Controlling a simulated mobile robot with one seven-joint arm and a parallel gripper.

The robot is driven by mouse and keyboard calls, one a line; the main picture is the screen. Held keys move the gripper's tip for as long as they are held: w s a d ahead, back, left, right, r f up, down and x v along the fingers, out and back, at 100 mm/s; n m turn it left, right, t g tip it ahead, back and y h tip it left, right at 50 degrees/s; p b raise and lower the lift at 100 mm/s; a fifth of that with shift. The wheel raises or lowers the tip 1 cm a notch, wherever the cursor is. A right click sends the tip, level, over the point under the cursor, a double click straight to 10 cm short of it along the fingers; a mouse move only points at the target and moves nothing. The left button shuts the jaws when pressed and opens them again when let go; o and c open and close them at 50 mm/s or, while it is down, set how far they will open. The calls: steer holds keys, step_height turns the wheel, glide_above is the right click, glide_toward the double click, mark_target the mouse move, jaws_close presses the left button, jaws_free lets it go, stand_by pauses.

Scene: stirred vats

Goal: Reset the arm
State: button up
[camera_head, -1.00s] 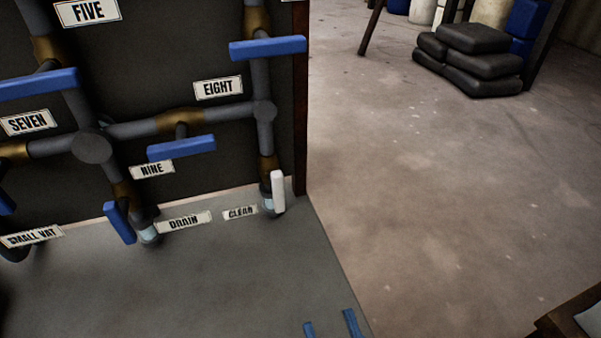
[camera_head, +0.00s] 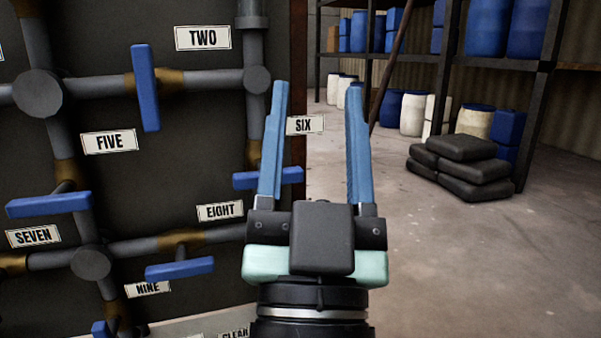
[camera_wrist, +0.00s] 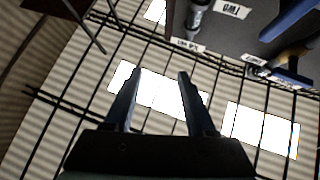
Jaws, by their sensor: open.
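My gripper (camera_head: 316,140) stands upright in the head view, in front of the right edge of the pipe panel. Its two blue fingers are wide apart with nothing between them. In the wrist view my gripper (camera_wrist: 158,85) also shows open and empty, pointing up at the roof and its bright skylights (camera_wrist: 262,130). No finger visibly touches the panel.
The dark pipe panel (camera_head: 200,130) on the left carries blue valve handles, such as the upright one by TWO (camera_head: 145,88) and a level one by SEVEN (camera_head: 48,204). Black sacks (camera_head: 462,165) lie on the floor at right, before shelves with blue barrels (camera_head: 484,25).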

steer(key=s+r+n+p, duration=0.1)
steer(key=s+r+p, duration=0.1)
steer(key=r+p, duration=0.8)
steer(key=s+a+r+y+p, duration=0.1)
steer(key=s+r+p, duration=0.1)
steer(key=r+p, duration=0.9)
step_height(320, 180, up, 8)
steer(key=shift+s+a+r+n+t, duration=0.1)
steer(key=shift+s+a+n+t, duration=0.1)
steer(key=shift+n+t, duration=0.2)
